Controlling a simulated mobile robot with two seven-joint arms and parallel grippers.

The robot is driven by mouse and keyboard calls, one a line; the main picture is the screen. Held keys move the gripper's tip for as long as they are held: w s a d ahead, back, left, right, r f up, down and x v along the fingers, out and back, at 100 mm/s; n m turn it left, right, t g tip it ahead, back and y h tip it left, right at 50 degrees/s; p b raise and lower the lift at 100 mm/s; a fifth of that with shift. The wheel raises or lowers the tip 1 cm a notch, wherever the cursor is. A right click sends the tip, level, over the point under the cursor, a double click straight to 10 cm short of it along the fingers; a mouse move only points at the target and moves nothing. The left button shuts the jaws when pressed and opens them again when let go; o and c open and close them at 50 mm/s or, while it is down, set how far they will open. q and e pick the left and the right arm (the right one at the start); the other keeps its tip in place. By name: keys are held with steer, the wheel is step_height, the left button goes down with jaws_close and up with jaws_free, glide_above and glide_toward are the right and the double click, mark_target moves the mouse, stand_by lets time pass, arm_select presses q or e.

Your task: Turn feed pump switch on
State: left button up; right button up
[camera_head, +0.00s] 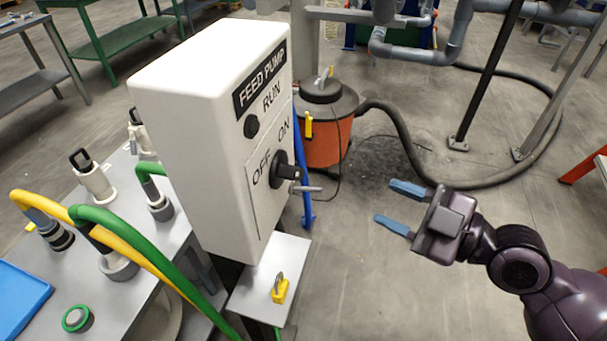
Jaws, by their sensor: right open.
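The feed pump box (207,110) is a white cabinet with a black "FEED PUMP" label, standing left of centre. On its right-hand face is the black rotary switch (283,171) with a grey handle sticking out, beside the "OFF" and "ON" markings. I cannot tell for certain which marking the switch points to. A dark round "RUN" lamp (251,126) sits above it. My right gripper (393,207) is open and empty, with blue fingertips pointing left towards the switch. It is apart from the switch, to its right. My left gripper is not in view.
A yellow padlock (280,290) sits on a small grey shelf below the box. A grey table (130,200) with green and yellow hoses is at left. An orange vacuum drum (325,130) with a black hose (400,150) stands behind. Floor around my right gripper is clear.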

mark_target(301, 175)
step_height(301, 175, up, 6)
steer(key=s+a+n+g+y, duration=0.2)
steer(key=s+a+n+g, duration=0.15)
steer(key=n, duration=0.25)
steer(key=shift+g+y, duration=0.3)
steer(key=shift+g, duration=0.05)
steer(key=p+x, duration=0.1)
steer(key=x, duration=0.4)
steer(key=p+x, duration=0.1)
steer(key=x, duration=0.2)
steer(key=shift+w+d+r+p, duration=0.15)
steer(key=shift+w+p, duration=0.2)
steer(key=shift+w, duration=0.05)
steer(key=shift+w+a, duration=0.25)
steer(key=shift+a, duration=0.4)
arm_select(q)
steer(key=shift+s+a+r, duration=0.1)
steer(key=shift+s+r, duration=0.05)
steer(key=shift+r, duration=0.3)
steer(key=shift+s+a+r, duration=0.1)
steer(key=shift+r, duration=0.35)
arm_select(e)
steer(key=shift+w+a, duration=0.15)
steer(key=shift+a, duration=0.4)
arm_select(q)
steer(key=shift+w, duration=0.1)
